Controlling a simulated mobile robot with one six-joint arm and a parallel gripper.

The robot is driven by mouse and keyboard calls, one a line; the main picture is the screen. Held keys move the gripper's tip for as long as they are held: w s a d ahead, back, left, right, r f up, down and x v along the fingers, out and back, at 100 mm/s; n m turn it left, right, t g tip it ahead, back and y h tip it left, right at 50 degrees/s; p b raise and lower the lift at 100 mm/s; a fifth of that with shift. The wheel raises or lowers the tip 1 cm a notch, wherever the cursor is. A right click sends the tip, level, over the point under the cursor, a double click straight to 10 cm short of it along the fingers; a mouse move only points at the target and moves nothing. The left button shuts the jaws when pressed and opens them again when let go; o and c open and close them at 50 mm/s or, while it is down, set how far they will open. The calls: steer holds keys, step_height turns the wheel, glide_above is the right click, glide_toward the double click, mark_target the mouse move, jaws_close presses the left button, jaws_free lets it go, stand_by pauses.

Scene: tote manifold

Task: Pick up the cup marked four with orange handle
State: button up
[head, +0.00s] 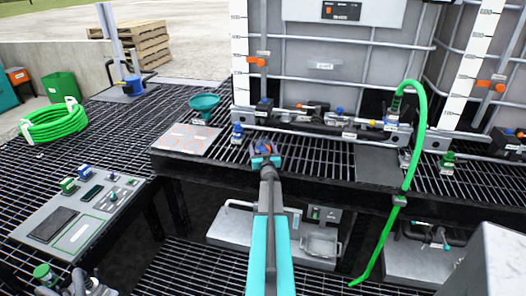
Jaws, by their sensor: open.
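My gripper (264,154) is at the middle of the picture, at the end of my teal arm, over the front part of the raised grating shelf. Its jaws are open. I cannot read a mark of four on any cup in this view. A small blue-topped fitting (237,132) stands left of the gripper, apart from it. A green-topped fitting (447,162) stands far to the right.
A pipe manifold (330,122) runs behind the gripper, below caged white totes (325,68). A green hose (420,120) hangs over the shelf edge at right. A teal funnel (204,103) stands by a grey marked plate (186,139). A panel (80,217) with small parts lies at left.

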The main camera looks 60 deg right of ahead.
steer(key=c, duration=1.3)
steer(key=shift+r, duration=0.1)
steer(key=shift+c, duration=0.2)
steer(key=shift+r, duration=0.45)
steer(key=shift+s+a+r+b, duration=0.1)
steer(key=shift+s+r+b, duration=0.05)
steer(key=shift+r, duration=0.5)
steer(key=shift+s+a+r+b, duration=0.1)
steer(key=shift+s+r+b, duration=0.05)
steer(key=shift+r, duration=0.45)
steer(key=s+a, duration=0.3)
steer(key=s, duration=0.4)
steer(key=s+a+r, duration=0.1)
steer(key=s+a, duration=0.3)
steer(key=s, duration=0.2)
steer(key=shift+s+r+b, duration=0.2)
steer(key=shift+s+b, duration=0.1)
steer(key=shift+s, duration=0.05)
